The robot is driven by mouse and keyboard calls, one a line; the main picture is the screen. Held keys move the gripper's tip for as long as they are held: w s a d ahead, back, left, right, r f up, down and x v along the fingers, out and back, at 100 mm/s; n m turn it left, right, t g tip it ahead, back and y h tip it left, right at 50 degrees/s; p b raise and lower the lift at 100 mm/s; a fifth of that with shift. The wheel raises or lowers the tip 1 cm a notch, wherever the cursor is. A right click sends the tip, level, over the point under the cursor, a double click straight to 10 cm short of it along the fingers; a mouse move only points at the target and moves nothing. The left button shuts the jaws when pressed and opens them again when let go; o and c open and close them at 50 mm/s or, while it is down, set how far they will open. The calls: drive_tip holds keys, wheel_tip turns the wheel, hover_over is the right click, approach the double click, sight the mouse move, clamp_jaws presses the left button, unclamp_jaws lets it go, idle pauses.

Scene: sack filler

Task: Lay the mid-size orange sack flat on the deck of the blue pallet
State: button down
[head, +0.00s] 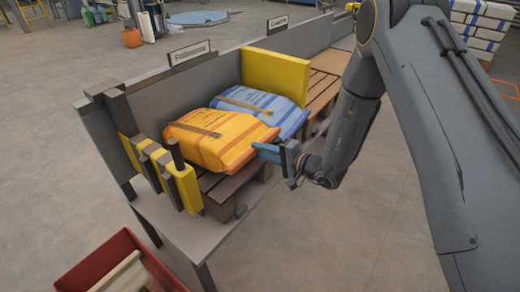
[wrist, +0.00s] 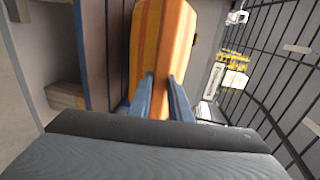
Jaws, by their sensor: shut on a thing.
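An orange sack (head: 222,140) with a brown band lies roughly level over a wooden pallet (head: 238,186) on the bench, beside a blue sack (head: 262,105). Whether its underside rests fully on the boards is hidden. My gripper (head: 268,152) is at the sack's right end, its blue fingers shut on that edge. In the wrist view, the orange sack (wrist: 162,45) stands between the two fingers (wrist: 160,98). The pallet under the sacks looks brown; I cannot make out a blue pallet for certain.
A yellow board (head: 275,75) stands behind the blue sack. Yellow and dark upright posts (head: 180,185) stand close to the orange sack's left end. A grey back wall (head: 180,85) runs behind. Bare slatted boards (head: 325,88) lie farther right. A red bin (head: 115,262) is in front.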

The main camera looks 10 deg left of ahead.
wheel_tip(320, 180, down, 6)
drive_tip(key=y+b, duration=0.1)
drive_tip(key=b, duration=0.4)
drive_tip(key=shift+a+f+t+y+b, duration=0.15)
drive_tip(key=shift+a+t+y+b, duration=0.05)
drive_tip(key=shift+t+y+b, duration=0.15)
drive_tip(key=shift+w, duration=0.1)
drive_tip(key=c, duration=1.6)
unclamp_jaws()
drive_tip(key=shift+o, duration=0.2)
drive_tip(key=v, duration=0.7)
drive_tip(key=shift+d, duration=0.4)
